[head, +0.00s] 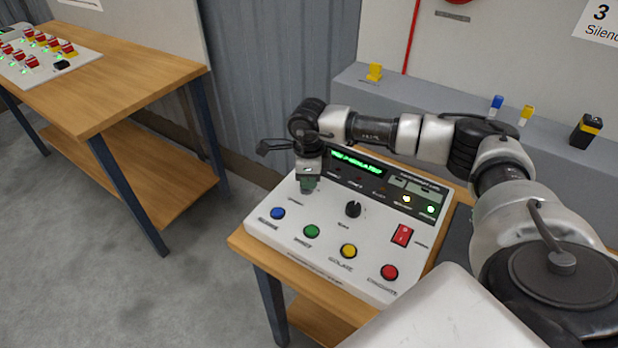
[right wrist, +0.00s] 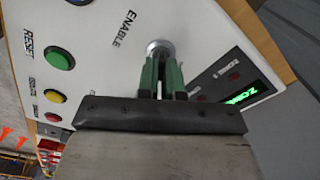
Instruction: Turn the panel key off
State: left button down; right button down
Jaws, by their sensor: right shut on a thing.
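The white control panel (head: 326,207) stands on a wooden table in the head view. Its key switch shows as a silver round collar (right wrist: 160,46) beside the ENABLE label in the right wrist view. My right gripper (head: 308,187) is over the panel's far left corner, pointing down. Its green fingers (right wrist: 162,75) are shut on the key at the collar; a pale sliver shows between them. The key itself is mostly hidden, so its turned position cannot be told. My left gripper is not in view.
The panel carries blue (head: 278,213), green (head: 311,231), yellow (head: 348,251) and red (head: 389,272) buttons, a black knob (head: 353,209) and a red rocker switch (head: 402,235). A green-lit display (head: 357,161) is close beside my gripper. Another table (head: 120,85) stands left; floor between is clear.

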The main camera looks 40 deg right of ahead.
jog(key=n+b, duration=0.2)
jog(key=n, duration=0.1)
jog(key=shift+w+f+b, duration=0.1)
jog(key=shift+f+b, duration=0.05)
jog(key=shift+b, duration=0.2)
jog(key=n+b, duration=0.2)
jog(key=shift+n, duration=0.4)
jog(key=n+b, duration=0.2)
jog(key=n, duration=0.1)
jog(key=shift+w, duration=0.15)
jog(key=shift+n+b, duration=0.6)
jog(key=shift+n, duration=0.8)
jog(key=shift+r+n, duration=0.2)
jog(key=shift+n, duration=0.1)
jog(key=c, duration=1.3)
grip_release()
